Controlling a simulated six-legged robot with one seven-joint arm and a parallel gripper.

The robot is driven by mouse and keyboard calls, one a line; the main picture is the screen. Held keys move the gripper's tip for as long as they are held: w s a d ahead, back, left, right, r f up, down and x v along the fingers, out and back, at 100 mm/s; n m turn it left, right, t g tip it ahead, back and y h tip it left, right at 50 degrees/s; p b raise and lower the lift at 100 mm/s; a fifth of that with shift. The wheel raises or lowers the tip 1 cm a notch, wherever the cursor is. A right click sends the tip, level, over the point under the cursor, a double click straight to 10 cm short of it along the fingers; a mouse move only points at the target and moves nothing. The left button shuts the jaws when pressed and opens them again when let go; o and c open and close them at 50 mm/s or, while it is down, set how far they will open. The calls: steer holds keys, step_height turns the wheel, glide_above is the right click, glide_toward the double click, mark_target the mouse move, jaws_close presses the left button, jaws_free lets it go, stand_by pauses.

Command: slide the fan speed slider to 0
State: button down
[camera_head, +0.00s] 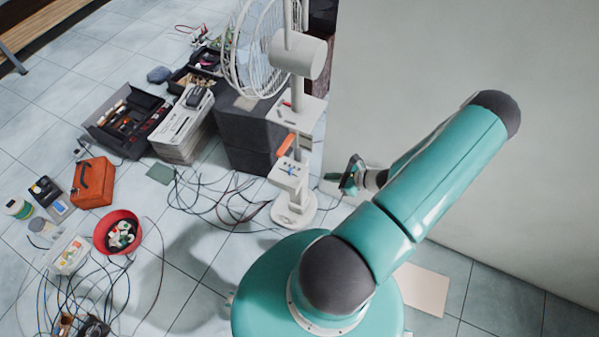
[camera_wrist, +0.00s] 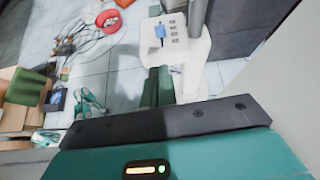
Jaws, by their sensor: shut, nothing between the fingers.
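The white standing fan (camera_head: 292,55) stands left of the wall. On its pole is a lower control panel (camera_head: 287,175) with a small blue control and dark marks. The wrist view shows this panel (camera_wrist: 178,48) at the top, with the blue control (camera_wrist: 160,31) on its left side and several grey buttons to the right. I cannot read which control sets the fan speed. My gripper (camera_head: 343,180) is right of the panel, apart from it. In the wrist view its green fingers (camera_wrist: 157,86) are shut and empty, below the panel.
An orange piece (camera_head: 286,145) and an upper white plate (camera_head: 297,112) are on the pole above the panel. Dark boxes (camera_head: 245,135) stand behind. Cables, a red bowl (camera_head: 118,232) and an orange case (camera_head: 92,182) lie left. The wall (camera_head: 450,60) is close on the right.

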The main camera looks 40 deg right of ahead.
glide_toward(290, 169)
step_height(290, 169, down, 4)
steer(key=w, duration=0.1)
steer(key=w+a, duration=0.1)
steer(key=w, duration=0.1)
steer(key=shift+w+a+f+m, duration=0.15)
steer(key=shift+a+f+m, duration=0.1)
steer(key=shift+f+m, duration=0.05)
steer(key=shift+w+a, duration=0.15)
steer(key=shift+w, duration=0.35)
steer(key=w, duration=0.1)
steer(key=w+a, duration=0.1)
steer(key=w, duration=0.1)
steer(key=shift+w+a, duration=0.2)
steer(key=shift+w, duration=0.15)
steer(key=shift+w+a, duration=0.15)
steer(key=shift+w, duration=0.3)
steer(key=shift+r, duration=0.1)
